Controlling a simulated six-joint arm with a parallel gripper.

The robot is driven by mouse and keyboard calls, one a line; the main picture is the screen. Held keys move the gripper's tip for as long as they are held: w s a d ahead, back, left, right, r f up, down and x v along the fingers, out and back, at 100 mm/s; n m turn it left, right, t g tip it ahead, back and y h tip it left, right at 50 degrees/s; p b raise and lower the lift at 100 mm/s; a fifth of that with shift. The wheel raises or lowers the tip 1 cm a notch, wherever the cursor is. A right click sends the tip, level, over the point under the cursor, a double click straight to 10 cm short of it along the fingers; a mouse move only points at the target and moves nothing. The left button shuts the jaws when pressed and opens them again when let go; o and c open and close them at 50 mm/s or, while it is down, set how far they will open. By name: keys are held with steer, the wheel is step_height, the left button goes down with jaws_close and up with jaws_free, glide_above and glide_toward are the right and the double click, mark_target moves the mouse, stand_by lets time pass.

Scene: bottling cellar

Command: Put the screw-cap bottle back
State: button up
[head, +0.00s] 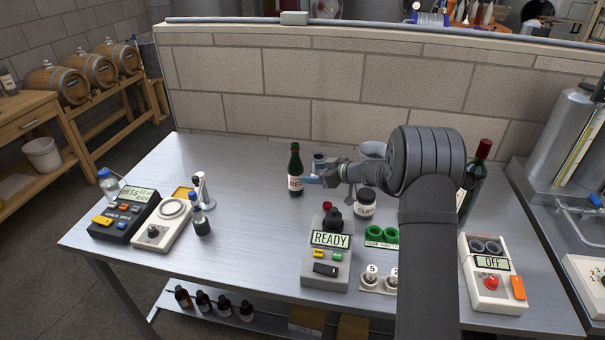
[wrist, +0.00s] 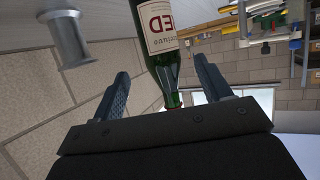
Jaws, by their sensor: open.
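A small dark green bottle (head: 295,172) with a white label stands upright on the metal bench, left of my gripper (head: 314,180). In the wrist view the bottle (wrist: 166,66) shows between the two spread fingers, with its label and narrow neck visible. My gripper (wrist: 163,75) is open, and no finger is seen pressing on the glass. A taller dark bottle with a red top (head: 479,175) stands to the right, partly behind my arm.
A grey device reading READY (head: 328,255) stands in front of my gripper. A dark-lidded jar (head: 366,203), green rings (head: 381,236) and a white device reading OFF (head: 490,277) stand rightward. A scale (head: 161,222) and meter (head: 124,215) stand left.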

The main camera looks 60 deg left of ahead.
mark_target(300, 164)
steer(key=v, duration=0.3)
steer(key=shift+w+d+r, duration=0.1)
steer(key=shift+w+d, duration=0.05)
steer(key=shift+d, duration=0.2)
steer(key=x, duration=1.2)
step_height(300, 164, up, 3)
steer(key=shift+r, duration=0.45)
